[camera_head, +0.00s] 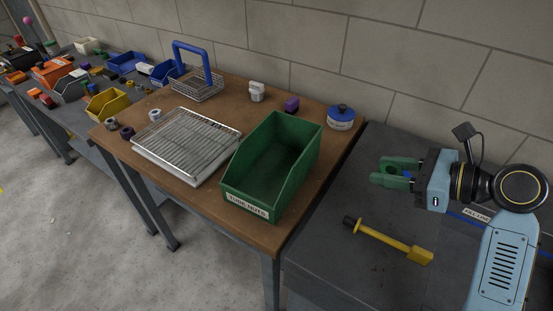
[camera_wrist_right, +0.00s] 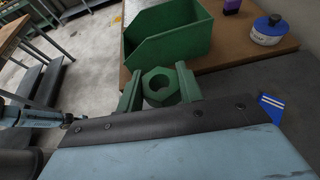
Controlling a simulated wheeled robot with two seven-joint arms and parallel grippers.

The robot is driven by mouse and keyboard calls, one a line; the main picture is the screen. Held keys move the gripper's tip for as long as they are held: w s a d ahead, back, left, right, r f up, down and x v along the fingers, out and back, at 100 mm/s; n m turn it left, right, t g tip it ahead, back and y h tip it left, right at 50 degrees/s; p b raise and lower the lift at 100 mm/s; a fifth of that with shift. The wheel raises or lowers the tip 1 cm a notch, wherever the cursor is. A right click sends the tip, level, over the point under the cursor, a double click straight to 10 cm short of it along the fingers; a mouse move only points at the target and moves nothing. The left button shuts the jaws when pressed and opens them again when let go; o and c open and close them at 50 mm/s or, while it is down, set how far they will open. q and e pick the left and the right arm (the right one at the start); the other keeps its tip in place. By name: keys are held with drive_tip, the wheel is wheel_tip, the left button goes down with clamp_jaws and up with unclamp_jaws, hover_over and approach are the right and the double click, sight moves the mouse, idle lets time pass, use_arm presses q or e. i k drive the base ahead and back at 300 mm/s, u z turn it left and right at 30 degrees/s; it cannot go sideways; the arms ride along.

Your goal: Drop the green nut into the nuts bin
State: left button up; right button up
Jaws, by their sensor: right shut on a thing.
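The green nut (camera_wrist_right: 160,87), a hex ring, is held between the two green fingers of my right gripper (camera_wrist_right: 159,88) in the right wrist view. In the head view my right gripper (camera_head: 391,172) is over the dark bench, right of the nuts bin. The nuts bin (camera_head: 253,195) is an open green bin on the brown table, with a white front label that seems to end in "NUTS". It also shows in the right wrist view (camera_wrist_right: 170,45), beyond the fingers. Its visible inside looks empty.
A wire rack on a pale tray (camera_head: 184,145) stands left of the bin. A blue-lidded tub (camera_head: 341,118) and a purple block (camera_head: 291,104) stand behind it. A yellow-handled tool (camera_head: 393,242) lies on the dark bench (camera_head: 340,220). Several small bins stand far left.

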sight(281, 177)
drive_tip(key=k, duration=1.3)
drive_tip(key=u, duration=0.8)
drive_tip(key=i, duration=2.05)
drive_tip(key=z, duration=0.8)
